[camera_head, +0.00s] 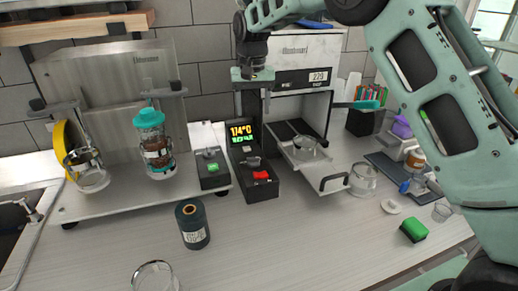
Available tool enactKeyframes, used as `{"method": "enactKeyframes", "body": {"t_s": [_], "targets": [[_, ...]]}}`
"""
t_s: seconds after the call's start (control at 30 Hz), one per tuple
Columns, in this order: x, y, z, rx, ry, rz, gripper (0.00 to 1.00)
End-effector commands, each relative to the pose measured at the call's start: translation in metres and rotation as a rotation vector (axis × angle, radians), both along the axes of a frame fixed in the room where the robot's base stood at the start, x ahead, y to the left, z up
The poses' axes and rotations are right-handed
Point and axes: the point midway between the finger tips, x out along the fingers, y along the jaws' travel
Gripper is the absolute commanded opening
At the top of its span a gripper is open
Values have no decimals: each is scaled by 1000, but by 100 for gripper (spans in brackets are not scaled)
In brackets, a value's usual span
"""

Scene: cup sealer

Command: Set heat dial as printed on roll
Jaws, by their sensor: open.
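The heat control box (250,168) stands on the counter at centre. Its display (243,132) shows what looks like 174°C in yellow, with smaller green text below. A dark dial (251,162) sits on the box behind a red button (261,175). A dark teal roll (192,224) stands upright on the counter in front, with a white label (195,237) too small to read. My gripper (252,77) is open, pointing down above and behind the display, apart from the dial. Its fingertips are hard to make out.
The sealer's drawer (332,186) is out, holding a clear cup (304,148). A green-button box (212,170) stands left of the dial. A teal-lidded bottle (151,140) and a yellow roll (60,150) are at left. A glass (153,277) is in front; a green sponge (413,229) lies right.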

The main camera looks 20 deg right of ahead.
Motion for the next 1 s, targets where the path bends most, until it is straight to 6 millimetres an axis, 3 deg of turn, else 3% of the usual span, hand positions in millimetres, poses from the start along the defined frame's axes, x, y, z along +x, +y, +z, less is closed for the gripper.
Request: {"method": "enactKeyframes", "body": {"t_s": [0.17,0.7,1.0], "targets": [[-2,0,-26,-1,5,1,60],[-2,1,-135,1,4,2,60],[-1,1,-165,2,0,3,60]]}}
